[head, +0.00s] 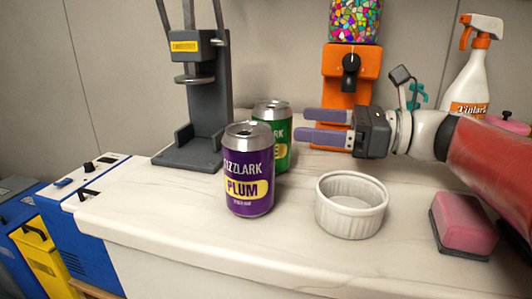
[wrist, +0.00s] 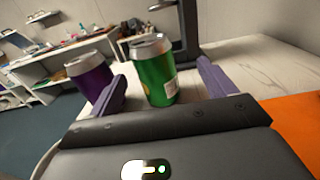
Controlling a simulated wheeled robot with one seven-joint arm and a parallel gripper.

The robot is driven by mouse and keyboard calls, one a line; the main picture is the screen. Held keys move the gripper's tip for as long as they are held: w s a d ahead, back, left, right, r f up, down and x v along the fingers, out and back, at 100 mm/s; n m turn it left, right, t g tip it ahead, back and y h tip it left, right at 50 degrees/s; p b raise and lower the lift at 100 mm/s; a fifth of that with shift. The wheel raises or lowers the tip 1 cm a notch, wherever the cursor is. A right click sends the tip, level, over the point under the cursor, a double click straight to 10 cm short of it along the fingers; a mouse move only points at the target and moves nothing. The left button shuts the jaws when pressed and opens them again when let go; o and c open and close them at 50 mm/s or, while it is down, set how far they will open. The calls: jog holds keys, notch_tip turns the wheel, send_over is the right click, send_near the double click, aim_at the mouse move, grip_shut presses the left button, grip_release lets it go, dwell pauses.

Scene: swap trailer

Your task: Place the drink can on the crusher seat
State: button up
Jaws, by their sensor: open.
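A purple drink can labelled PLUM (head: 249,172) stands upright near the front of the white counter. A green can (head: 275,128) stands upright behind it, partly hidden by it. The grey can crusher (head: 203,85) stands behind and left of the cans, with its seat (head: 188,155) at the base empty. My gripper (head: 300,124) is open, to the right of the green can and pointing at it. In the wrist view the green can (wrist: 153,75) is between the two fingers, ahead of them, and the purple can (wrist: 92,78) is beyond the left finger.
A white ribbed bowl (head: 351,208) stands below my gripper. A pink sponge (head: 463,221) is at the right. An orange candy dispenser (head: 350,72) and a spray bottle (head: 470,75) stand behind my gripper. The counter's left front (head: 160,215) is clear.

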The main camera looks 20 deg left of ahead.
aim_at(272, 121)
jog(key=a, duration=0.2)
jog(key=s+a, duration=0.1)
jog(key=a, duration=0.1)
jog(key=s+a, duration=0.1)
jog(key=a, duration=0.2)
jog(key=shift+a+r, duration=0.1)
